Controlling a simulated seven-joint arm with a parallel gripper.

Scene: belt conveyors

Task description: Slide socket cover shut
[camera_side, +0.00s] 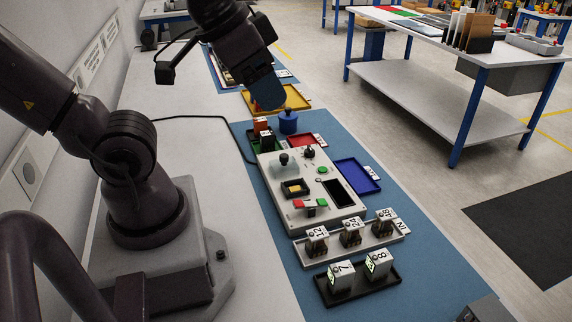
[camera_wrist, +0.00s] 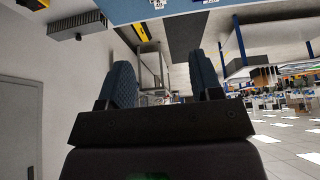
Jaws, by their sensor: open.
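A pale control panel (camera_side: 322,213) lies on the blue mat. On it is a dark square socket (camera_side: 294,188) with a yellow inside, uncovered. Just behind it, a pale, see-through-looking plate with a black knob (camera_side: 284,158) seems to be the socket cover; its exact edges are hard to tell. My gripper (camera_side: 266,93) is high above the far end of the panel, apart from it and tilted. In the wrist view my gripper (camera_wrist: 160,80) shows two blue fingers spread apart with nothing between them; the panel is not recognizable there.
The panel also carries a black dial (camera_side: 309,152), green and red buttons, and a dark slot (camera_side: 339,194). A blue tray (camera_side: 357,176), red tray (camera_side: 301,140) and blue knobbed object (camera_side: 288,122) stand close by. Numbered blocks stand on a grey tray (camera_side: 391,238) and black tray (camera_side: 360,288) in front.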

